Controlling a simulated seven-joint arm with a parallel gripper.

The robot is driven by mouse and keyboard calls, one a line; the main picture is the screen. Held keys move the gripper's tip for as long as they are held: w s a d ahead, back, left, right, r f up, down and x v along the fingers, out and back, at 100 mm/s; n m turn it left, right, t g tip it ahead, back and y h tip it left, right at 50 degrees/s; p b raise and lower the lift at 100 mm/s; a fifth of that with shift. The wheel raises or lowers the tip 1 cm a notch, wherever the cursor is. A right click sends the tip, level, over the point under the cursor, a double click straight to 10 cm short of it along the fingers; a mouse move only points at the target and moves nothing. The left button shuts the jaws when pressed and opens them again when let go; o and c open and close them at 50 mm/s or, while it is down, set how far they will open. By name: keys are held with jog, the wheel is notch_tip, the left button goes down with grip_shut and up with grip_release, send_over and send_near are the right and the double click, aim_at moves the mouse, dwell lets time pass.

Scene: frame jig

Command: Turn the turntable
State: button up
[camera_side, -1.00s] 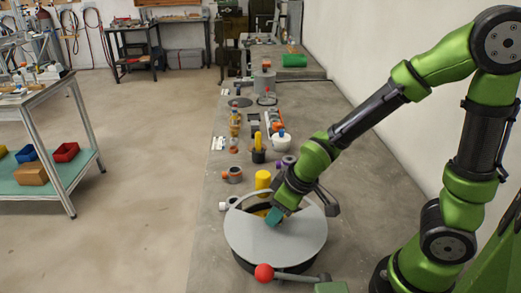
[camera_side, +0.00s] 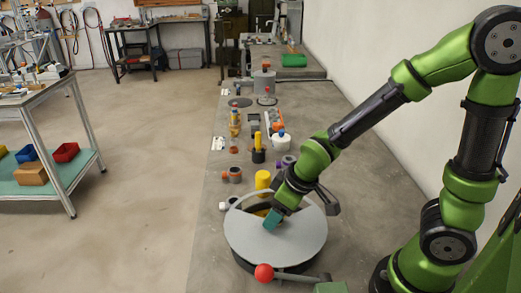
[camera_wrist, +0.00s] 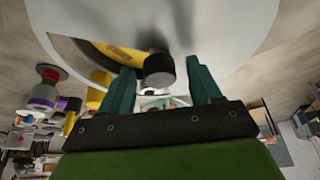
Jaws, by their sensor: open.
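The turntable is a large round unit with a pale grey disc top (camera_side: 275,245) on a dark base, near the front of the bench. A cut-out at its back left shows a dark and yellow inside. My gripper (camera_side: 271,220) is tilted down over the disc, close to this cut-out. In the wrist view, the teal fingers of my gripper (camera_wrist: 161,86) are spread apart. A short black knob (camera_wrist: 159,70) shows between the fingertips, beside the yellow part (camera_wrist: 112,52) in the cut-out. I cannot tell whether the fingers touch the knob.
A lever with a red ball (camera_side: 264,272) lies at the turntable's front edge. A yellow cylinder (camera_side: 263,179) stands just behind the turntable. Several small parts, including a white pot (camera_side: 281,142), line the bench farther back. The bench strip (camera_side: 215,240) left of the turntable is clear.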

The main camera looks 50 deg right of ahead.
jog(key=v, duration=1.7)
jog(key=shift+f, duration=0.1)
jog(key=m+t, duration=0.1)
jog(key=m, duration=0.1)
jog(key=s+d+m+t, duration=0.1)
jog(key=m, duration=0.1)
jog(key=m+t, duration=0.1)
jog(key=m, duration=0.2)
jog(key=shift+s+d+r+y, duration=0.2)
jog(key=shift+s+r+y, duration=0.2)
